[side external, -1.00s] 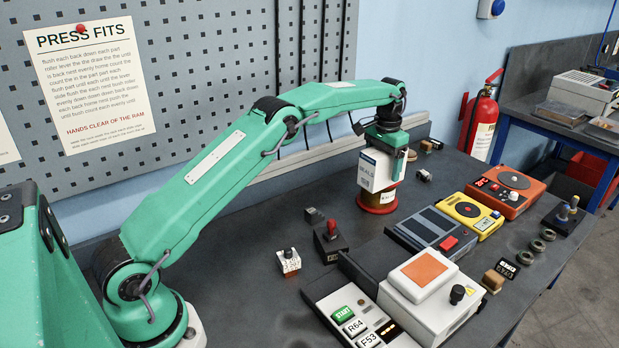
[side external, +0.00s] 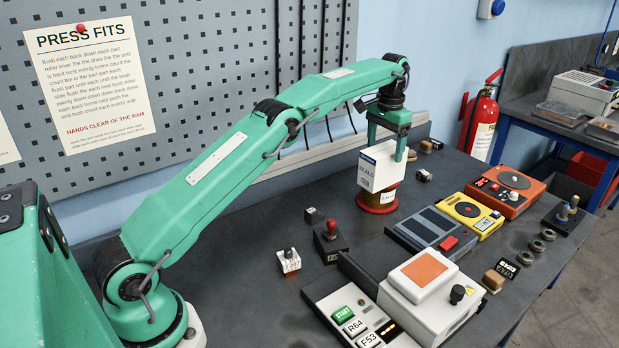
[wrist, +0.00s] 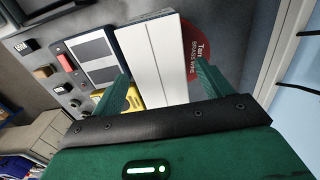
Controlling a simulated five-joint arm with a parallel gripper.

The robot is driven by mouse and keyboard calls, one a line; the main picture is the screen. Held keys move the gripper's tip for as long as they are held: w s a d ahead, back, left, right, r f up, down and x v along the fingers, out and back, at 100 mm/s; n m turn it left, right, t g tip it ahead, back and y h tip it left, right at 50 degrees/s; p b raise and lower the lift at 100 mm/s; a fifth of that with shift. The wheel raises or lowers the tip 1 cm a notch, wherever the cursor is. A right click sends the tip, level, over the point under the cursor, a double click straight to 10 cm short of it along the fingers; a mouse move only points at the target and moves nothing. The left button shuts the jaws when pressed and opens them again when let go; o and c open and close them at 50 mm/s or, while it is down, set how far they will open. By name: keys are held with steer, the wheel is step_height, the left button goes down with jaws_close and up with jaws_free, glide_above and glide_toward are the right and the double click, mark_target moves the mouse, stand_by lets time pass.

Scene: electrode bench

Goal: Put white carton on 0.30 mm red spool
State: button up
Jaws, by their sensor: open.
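The white carton (side external: 379,167) rests on top of the red spool (side external: 377,207), leaning slightly in the side external view. The spool's red rim and part of its pale label show below the carton. In the wrist view the carton (wrist: 152,60) lies between the fingers, and the spool's red top (wrist: 201,45) with "BRASS WIRE" lettering shows to its right. My gripper (side external: 387,147) is open above the carton, with its fingers on either side of the upper part. In the side external view the far finger is mostly hidden by the carton.
A grey panelled device (side external: 433,229), a yellow meter (side external: 470,214) and an orange device (side external: 505,190) stand to the right. A red-lever switch (side external: 331,237) stands front-left of the spool. The pegboard (side external: 225,75) rises behind.

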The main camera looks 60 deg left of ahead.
steer(key=shift+r, duration=1)
steer(key=shift+r, duration=0.1)
steer(key=shift+s+d+r, duration=0.1)
steer(key=shift+s+r, duration=0.1)
steer(key=shift+r, duration=0.3)
steer(key=s+d+r+t, duration=0.2)
steer(key=s+r, duration=0.5)
steer(key=s, duration=0.2)
steer(key=s+d+r+t, duration=0.1)
steer(key=s+d+r, duration=0.2)
steer(key=s+r, duration=0.45)
steer(key=s+d+f+t, duration=0.1)
steer(key=s+f, duration=0.4)
steer(key=s, duration=0.7)
steer(key=s+d+f+t, duration=0.1)
steer(key=s+f, duration=0.5)
steer(key=s, duration=0.6)
steer(key=shift+s+d+f+t, duration=0.15)
steer(key=shift+s+d+t, duration=0.15)
steer(key=shift+s, duration=0.05)
